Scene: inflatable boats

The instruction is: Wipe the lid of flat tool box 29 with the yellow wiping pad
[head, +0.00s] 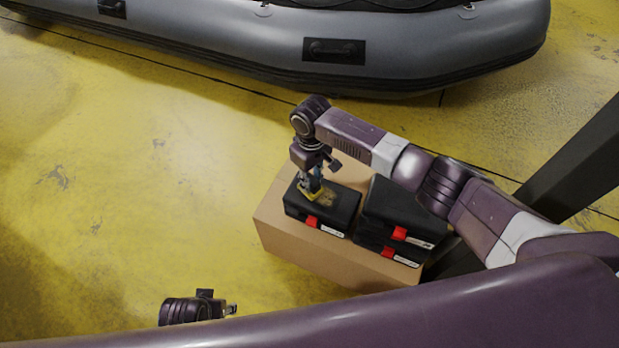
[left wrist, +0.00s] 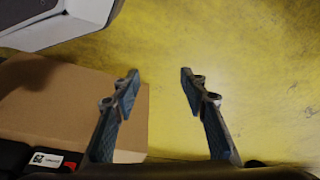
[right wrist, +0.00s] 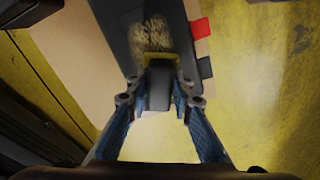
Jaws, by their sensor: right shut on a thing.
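A flat black tool box (head: 341,206) with a red latch and a white label lies on a cardboard box. Its label is too small to read in the head view. A brownish dirt patch (head: 328,199) marks its lid and also shows in the right wrist view (right wrist: 152,35). My right gripper (head: 313,183) is shut on the yellow wiping pad (head: 311,193), by its dark grip block (right wrist: 158,90). The pad is at the lid beside the patch; exact contact is hard to tell. My left gripper (left wrist: 158,88) is open and empty, away from the box.
Two more black tool boxes (head: 405,205) are stacked to the right on the cardboard box (head: 305,250). A grey inflatable boat (head: 420,45) lies behind. A dark post (head: 575,165) stands at right. Yellow floor to the left is clear.

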